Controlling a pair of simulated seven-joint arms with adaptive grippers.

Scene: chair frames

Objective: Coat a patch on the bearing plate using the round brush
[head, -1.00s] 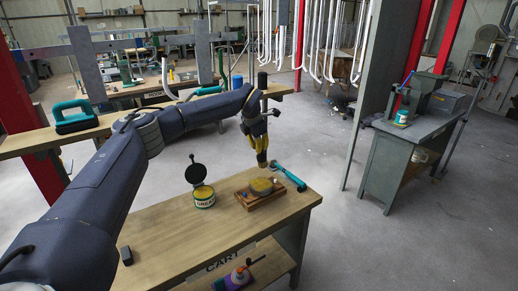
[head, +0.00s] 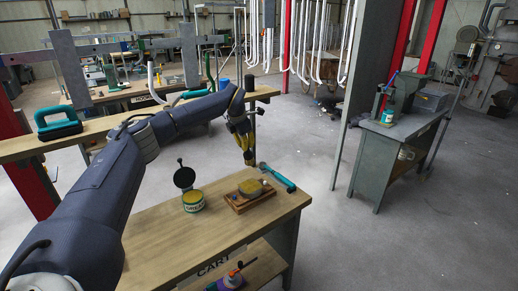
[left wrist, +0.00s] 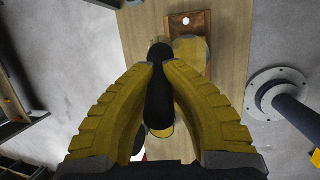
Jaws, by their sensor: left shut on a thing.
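The bearing plate is a wooden block (head: 237,204) with a round yellowish disc (head: 251,188) on top, on the cart top. It also shows at the top of the left wrist view (left wrist: 203,20). My left gripper (head: 247,147) has yellow fingers and is above and beyond the plate, apart from it. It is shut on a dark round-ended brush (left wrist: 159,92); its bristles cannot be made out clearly. A grease can (head: 194,204) with its dark lid (head: 184,178) raised stands left of the plate. My right gripper is out of view.
A teal-handled tool (head: 278,178) lies at the cart's far right edge, close to the plate. The cart top (head: 170,235) is mostly clear at the front. A grey workbench stands right.

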